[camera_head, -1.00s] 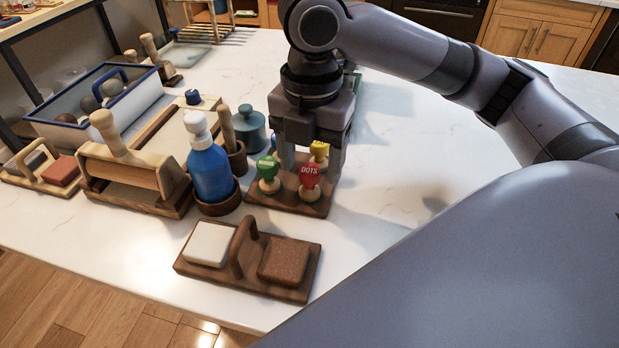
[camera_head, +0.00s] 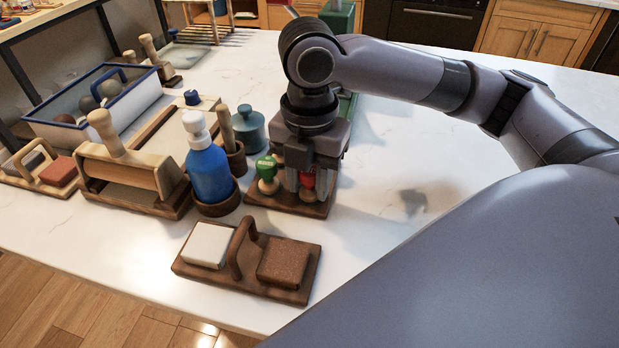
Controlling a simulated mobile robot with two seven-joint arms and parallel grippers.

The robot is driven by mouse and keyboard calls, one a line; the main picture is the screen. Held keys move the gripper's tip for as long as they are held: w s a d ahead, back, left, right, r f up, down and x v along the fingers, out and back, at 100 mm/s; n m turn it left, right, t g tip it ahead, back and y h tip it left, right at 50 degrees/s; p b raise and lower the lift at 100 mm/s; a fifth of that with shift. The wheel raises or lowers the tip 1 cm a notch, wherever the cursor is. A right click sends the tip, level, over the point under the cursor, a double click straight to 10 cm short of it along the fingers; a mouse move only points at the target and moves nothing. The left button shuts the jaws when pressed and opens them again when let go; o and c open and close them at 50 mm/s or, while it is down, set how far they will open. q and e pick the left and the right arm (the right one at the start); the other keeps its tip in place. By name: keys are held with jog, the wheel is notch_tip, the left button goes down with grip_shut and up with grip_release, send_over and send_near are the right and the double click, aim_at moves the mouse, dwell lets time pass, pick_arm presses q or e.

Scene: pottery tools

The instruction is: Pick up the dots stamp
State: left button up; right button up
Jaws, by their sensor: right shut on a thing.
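The red dots stamp (camera_head: 307,181) stands on a small wooden stand (camera_head: 270,199) at the middle of the table. My right gripper (camera_head: 308,186) reaches down from above and is shut on the red stamp, with its fingers on either side of it. The fingers hide most of the stamp and its label. A green stamp (camera_head: 266,168) stands just to the left on the same stand. The yellow and blue stamps behind are hidden by my gripper. My left gripper is not in view.
A blue bottle (camera_head: 209,172) in a wooden cup stands close to the left. A wooden carrier with white and brown blocks (camera_head: 283,262) lies in front. A teal lidded jar (camera_head: 250,130) stands behind. The white table (camera_head: 420,240) is clear to the right.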

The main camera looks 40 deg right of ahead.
jog(key=shift+r, duration=0.15)
notch_tip(320, 180, up, 20)
jog(key=p, duration=0.5)
jog(key=shift+f+p, duration=0.25)
jog(key=shift+p, duration=0.05)
